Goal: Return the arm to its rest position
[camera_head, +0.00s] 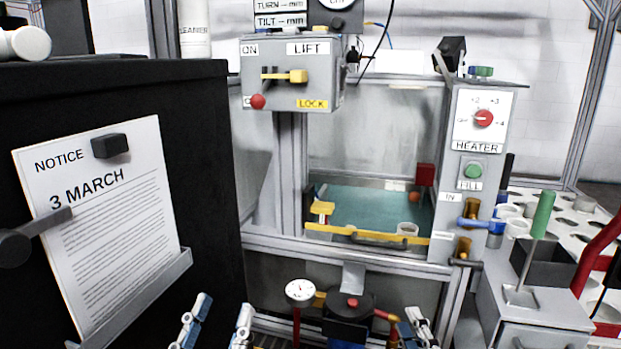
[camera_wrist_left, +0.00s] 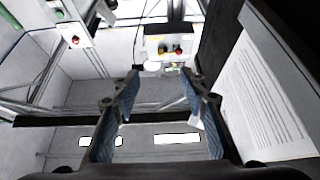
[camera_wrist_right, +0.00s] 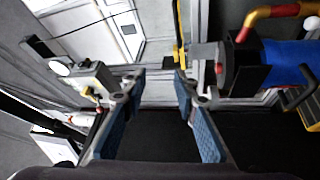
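My left gripper (camera_head: 222,310) shows at the bottom edge of the head view, in front of the black cabinet. In the left wrist view its two blue-padded fingers (camera_wrist_left: 160,92) stand apart with nothing between them. My right gripper (camera_head: 416,325) shows at the bottom edge of the head view, right of the pressure gauge. In the right wrist view its fingers (camera_wrist_right: 160,88) are apart and the gap is empty. Both grippers point forward, low in front of the machine. Most of both arms is out of view.
A black cabinet (camera_head: 215,200) with a notice sheet (camera_head: 100,230) stands at left. The gantry machine has a lever box (camera_head: 292,75), a tank with a yellow front bar (camera_head: 370,237) and a heater panel (camera_head: 482,122). A gauge (camera_head: 300,291) stands low between the grippers. A grey box (camera_head: 540,300) is at right.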

